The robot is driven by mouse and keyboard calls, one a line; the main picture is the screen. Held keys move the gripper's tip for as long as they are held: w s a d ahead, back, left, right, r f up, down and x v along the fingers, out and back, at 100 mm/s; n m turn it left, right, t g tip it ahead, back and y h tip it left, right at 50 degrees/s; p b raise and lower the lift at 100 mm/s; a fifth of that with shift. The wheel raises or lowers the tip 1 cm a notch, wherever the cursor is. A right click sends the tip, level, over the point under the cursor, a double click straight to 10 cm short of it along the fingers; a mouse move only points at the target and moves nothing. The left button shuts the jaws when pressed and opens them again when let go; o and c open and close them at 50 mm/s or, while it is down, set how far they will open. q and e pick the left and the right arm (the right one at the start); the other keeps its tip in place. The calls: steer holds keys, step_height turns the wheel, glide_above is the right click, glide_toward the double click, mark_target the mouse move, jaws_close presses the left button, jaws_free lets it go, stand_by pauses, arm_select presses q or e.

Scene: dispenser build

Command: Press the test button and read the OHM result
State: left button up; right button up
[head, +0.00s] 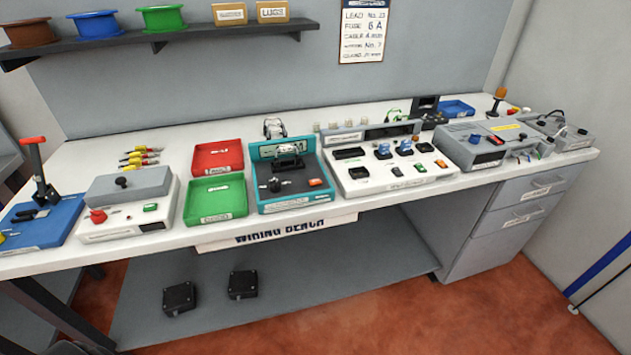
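No OHM reading can be made out, and no button's label is legible. A grey box (484,143) with a dark panel on top, a small red part and a yellow label stands toward the right of the bench; dark windows show on its front. A white-based device (128,218) at the left has a red knob and a green button. I cannot tell which one carries the test button. Neither of my grippers is in view.
The white bench (330,222) also holds a red tray (217,158), a green tray (215,198), a white panel with several switches (388,164) and a blue lever tool (45,220). A shelf (150,38) with spools hangs above. Two black boxes lie on the lower shelf.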

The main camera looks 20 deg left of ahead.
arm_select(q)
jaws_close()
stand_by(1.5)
